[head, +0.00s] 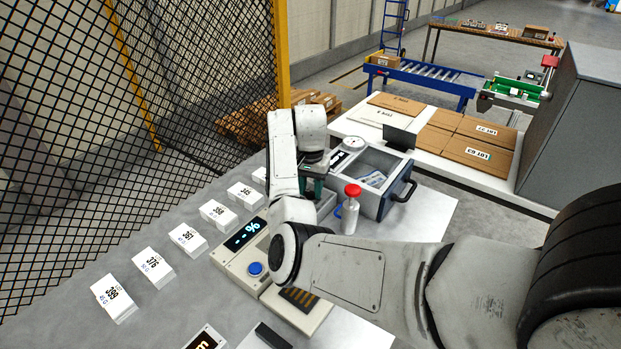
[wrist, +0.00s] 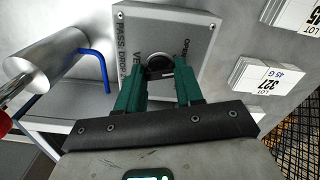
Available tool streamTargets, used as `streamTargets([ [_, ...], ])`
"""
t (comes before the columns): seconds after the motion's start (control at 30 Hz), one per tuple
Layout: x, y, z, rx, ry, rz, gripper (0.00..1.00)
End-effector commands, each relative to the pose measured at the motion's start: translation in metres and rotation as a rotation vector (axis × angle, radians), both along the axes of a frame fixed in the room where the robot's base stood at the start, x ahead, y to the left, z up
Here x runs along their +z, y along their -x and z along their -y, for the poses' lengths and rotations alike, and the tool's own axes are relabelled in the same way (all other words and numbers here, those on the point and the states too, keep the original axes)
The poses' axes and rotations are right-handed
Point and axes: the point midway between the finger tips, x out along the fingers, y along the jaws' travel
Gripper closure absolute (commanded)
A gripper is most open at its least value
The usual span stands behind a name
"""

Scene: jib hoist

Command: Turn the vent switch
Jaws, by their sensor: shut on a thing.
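The vent switch (wrist: 158,66) is a dark round knob on a grey panel (wrist: 200,28) in the wrist view. Lettering starting "VE" and "OPEN" is partly readable on the panel. My gripper (wrist: 158,84) has green fingers, one on each side of the knob, shut on it. The fingers hide part of the knob and of the lettering. In the head view my gripper (head: 312,184) reaches down behind my arm, and the knob is hidden there.
A console with a blue button (head: 256,269) is in front. Several white lot boxes (head: 186,239) line the left. A mesh fence (head: 130,90) stands beyond.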

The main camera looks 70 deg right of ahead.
Motion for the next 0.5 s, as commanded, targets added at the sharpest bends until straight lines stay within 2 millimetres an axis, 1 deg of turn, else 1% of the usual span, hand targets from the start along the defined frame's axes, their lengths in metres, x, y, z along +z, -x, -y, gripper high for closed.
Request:
streamTargets([
  [0.03, 0.0057, 0.0006, 0.0, 0.043, 0.0, -0.002, 0.94],
  [0.3, 0.0033, 0.0003, 0.0002, 0.271, 0.0, -0.001, 0.94],
  [0.5, 0.0024, -0.0004, 0.0002, 0.393, 0.001, 0.0, 0.94],
])
